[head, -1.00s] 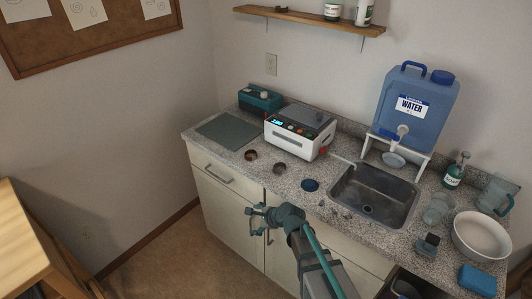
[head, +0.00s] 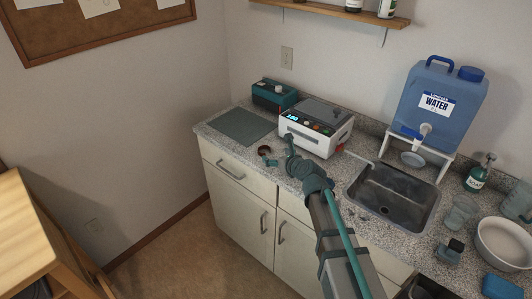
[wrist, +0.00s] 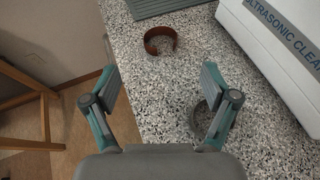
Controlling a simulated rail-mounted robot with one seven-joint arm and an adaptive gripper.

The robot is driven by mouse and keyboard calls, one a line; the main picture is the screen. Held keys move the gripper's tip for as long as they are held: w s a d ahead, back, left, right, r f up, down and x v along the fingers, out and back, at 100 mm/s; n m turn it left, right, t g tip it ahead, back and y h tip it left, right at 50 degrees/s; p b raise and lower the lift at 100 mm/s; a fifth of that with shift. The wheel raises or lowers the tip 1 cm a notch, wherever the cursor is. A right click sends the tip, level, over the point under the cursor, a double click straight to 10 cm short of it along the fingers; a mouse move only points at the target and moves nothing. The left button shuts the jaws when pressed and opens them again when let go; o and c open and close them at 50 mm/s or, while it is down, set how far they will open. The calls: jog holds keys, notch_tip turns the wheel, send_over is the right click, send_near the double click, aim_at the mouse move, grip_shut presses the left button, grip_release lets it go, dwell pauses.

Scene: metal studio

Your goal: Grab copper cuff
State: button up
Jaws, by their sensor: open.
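The copper cuff (wrist: 161,40) is a brown, open ring on the speckled counter near its left edge in the wrist view. In the head view the cuff (head: 264,149) shows just beyond my gripper (head: 270,158). In the wrist view my gripper (wrist: 163,105) is open and empty, its fingers spread on both sides of the picture, with the cuff ahead between them and apart from them. A grey cuff (wrist: 197,118) lies on the counter by the right finger, partly hidden behind it.
A white ultrasonic cleaner (head: 316,130) stands right of the copper cuff; it also shows in the wrist view (wrist: 272,32). A grey-green mat (head: 241,126) lies behind the cuff. A teal device (head: 274,95) stands at the back, and a sink (head: 394,197) is farther right.

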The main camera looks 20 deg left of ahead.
aim_at(262, 147)
jog(key=shift+w+a, duration=0.1)
jog(key=shift+w, duration=0.25)
jog(key=p+x, duration=0.1)
jog(key=x, duration=0.3)
jog(key=shift+w+a, duration=0.15)
jog(key=shift+p+x, duration=0.95)
jog(key=shift+x, duration=2)
jog(key=shift+s+f, duration=0.15)
jog(key=shift+s, duration=0.05)
jog(key=c, duration=1.1)
